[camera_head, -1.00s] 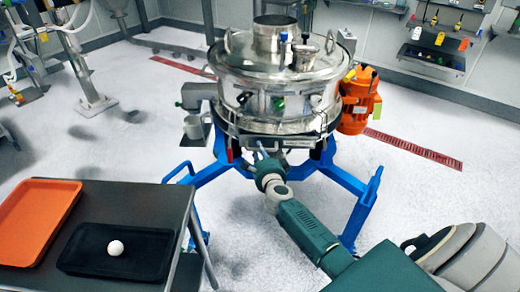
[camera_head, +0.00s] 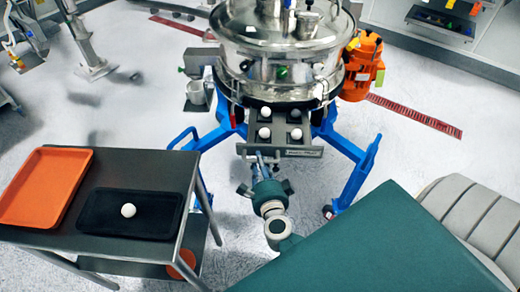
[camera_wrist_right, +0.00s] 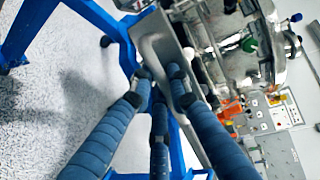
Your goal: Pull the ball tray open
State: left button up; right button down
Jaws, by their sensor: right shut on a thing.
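The ball tray (camera_head: 300,152) is a grey metal drawer sticking out of the front of the sifter (camera_head: 280,72), under its steel drum. It holds several white balls (camera_head: 264,133) in separate pockets. My right gripper (camera_head: 262,162) is shut on the ball tray at its front, left of the middle. In the right wrist view the blue fingers of the right gripper (camera_wrist_right: 163,88) close around the metal front edge of the tray (camera_wrist_right: 157,40); the exact grip is partly hidden by the fingers. My left gripper is not in view.
A dark table (camera_head: 165,165) at the left bears an orange tray (camera_head: 45,190) and a black tray (camera_head: 100,215) with one white ball (camera_head: 128,210). Blue legs (camera_head: 350,150) spread around the sifter. An orange motor (camera_head: 362,65) is at its right. The floor between is clear.

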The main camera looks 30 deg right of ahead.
jog(key=shift+s+a, duration=0.4)
jog(key=shift+s, duration=0.2)
jog(key=c, duration=1.7)
grip_release()
jog(key=shift+o, duration=0.2)
jog(key=v, duration=1.2)
